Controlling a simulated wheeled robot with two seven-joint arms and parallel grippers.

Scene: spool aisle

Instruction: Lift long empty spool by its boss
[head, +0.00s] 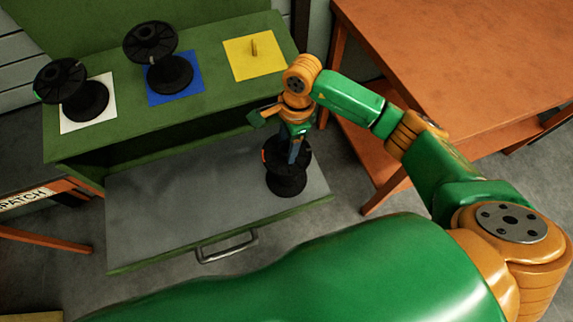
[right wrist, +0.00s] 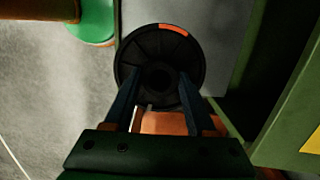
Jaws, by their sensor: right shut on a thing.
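A black spool (head: 287,183) with an orange mark on its upper flange stands upright at the right end of the pulled-out grey drawer (head: 170,205). My right gripper (head: 297,151) points down at it from above and is shut on the spool's boss, at the middle of the upper flange. In the right wrist view the flange (right wrist: 160,45) lies beyond the two dark fingers (right wrist: 160,95), with the orange mark at its top right. I cannot tell whether the spool touches the drawer floor. My left gripper is not in view.
Two black spools stand on the green bench, on a white mat (head: 70,125) and a blue mat (head: 153,97). A yellow mat (head: 240,63) holds only a short peg (head: 254,47). An orange table (head: 460,50) stands right. The drawer's left part is clear.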

